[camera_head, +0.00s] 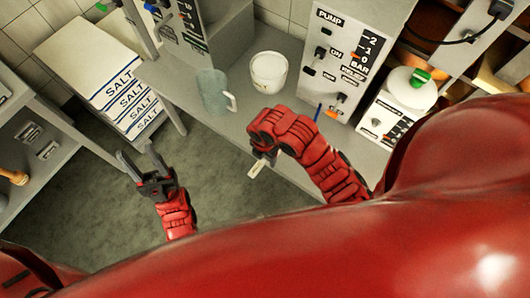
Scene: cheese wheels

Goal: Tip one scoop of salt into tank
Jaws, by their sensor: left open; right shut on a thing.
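My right gripper (263,158) points down in front of the grey bench's front edge. It is shut on a small pale thing (256,170), of which only a short piece shows; I cannot tell whether it is the scoop. My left gripper (138,153) is open and empty above the floor, its fingers spread. A stack of white sacks marked SALT (128,92) stands at the upper left, beyond my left gripper. A white tub (269,72) stands on the bench behind my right gripper; its contents are unclear. I cannot make out a tank for certain.
A clear jug (214,92) stands on the bench (182,80), left of the tub. A pump panel (345,55) with switches rises to the right, beside a white machine with a green knob (420,78). A shelf (40,140) is at the left. The floor (85,185) between is clear.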

